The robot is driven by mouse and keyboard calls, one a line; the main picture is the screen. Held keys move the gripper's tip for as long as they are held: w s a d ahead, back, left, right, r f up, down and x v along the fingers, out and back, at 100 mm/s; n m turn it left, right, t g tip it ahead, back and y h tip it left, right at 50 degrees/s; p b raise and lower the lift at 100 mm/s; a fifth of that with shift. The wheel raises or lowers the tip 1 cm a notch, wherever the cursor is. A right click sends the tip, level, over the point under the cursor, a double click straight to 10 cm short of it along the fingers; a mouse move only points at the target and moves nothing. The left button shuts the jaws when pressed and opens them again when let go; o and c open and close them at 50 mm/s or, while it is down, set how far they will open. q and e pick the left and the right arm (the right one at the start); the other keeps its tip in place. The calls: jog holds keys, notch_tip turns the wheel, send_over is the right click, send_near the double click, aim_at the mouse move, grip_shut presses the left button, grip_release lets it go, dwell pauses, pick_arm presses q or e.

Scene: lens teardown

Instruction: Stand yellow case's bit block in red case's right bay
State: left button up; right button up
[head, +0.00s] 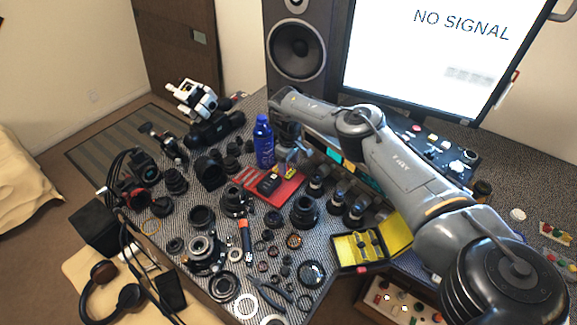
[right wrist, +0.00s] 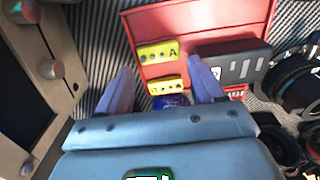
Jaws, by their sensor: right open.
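The red case (head: 277,194) lies open on the desk, and its red panel (right wrist: 205,18) fills the top of the right wrist view. A yellow block marked A (right wrist: 158,52) is at its left part there. A second, smaller yellow piece (right wrist: 165,86) shows just below, between my fingers. A dark slotted block (right wrist: 232,61) is in the right part of the case. My right gripper (head: 288,156) is over the case's far side; its fingers (right wrist: 163,88) are apart, with no grip visible. The yellow case (head: 396,231) stands open at lower right, with dark items inside. My left gripper is out of view.
A blue bottle (head: 263,142) stands close to the left of my right gripper. Several lenses and rings crowd the desk around the red case. A control panel (head: 440,145) and monitor (head: 440,50) are behind my right arm.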

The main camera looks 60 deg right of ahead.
aim_at(289, 172)
notch_tip(289, 172, up, 10)
jog(key=p, duration=0.2)
jog(key=shift+r, duration=0.1)
dwell(0.4)
